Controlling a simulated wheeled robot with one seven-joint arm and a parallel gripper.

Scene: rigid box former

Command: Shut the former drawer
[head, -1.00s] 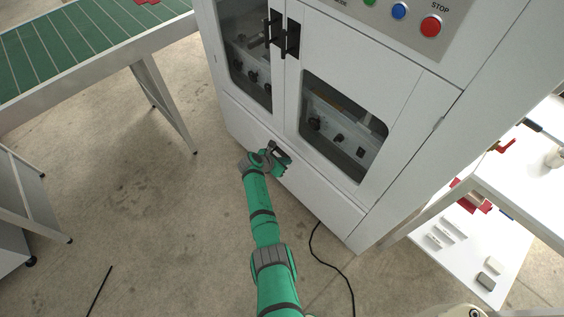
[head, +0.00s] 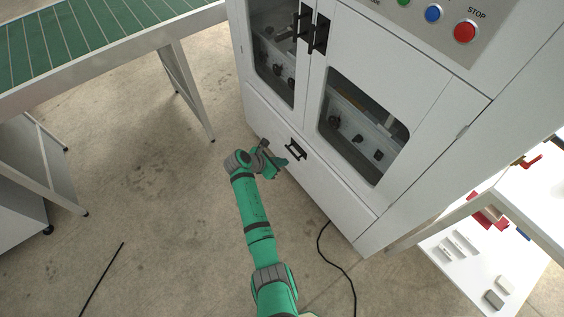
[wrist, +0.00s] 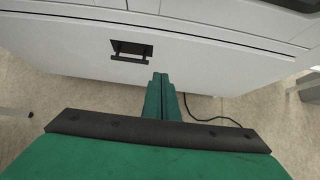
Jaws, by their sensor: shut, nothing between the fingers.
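The former drawer (head: 325,188) is the wide white panel low on the front of the machine, with a black handle (head: 296,149). Its face looks about flush with the cabinet front, and I see no open gap along its top edge. My gripper (head: 283,167) is shut and empty, in front of the drawer and a little lower left of the handle. In the wrist view the closed green fingertips (wrist: 160,77) point at the lower part of the drawer face (wrist: 75,40), below and right of the handle (wrist: 131,50). Whether they touch the face I cannot tell.
Above the drawer are two windowed doors (head: 375,80) with black handles. A green conveyor (head: 90,45) stands at the left, and a white table (head: 520,205) at the right. A black cable (head: 335,262) lies on the floor.

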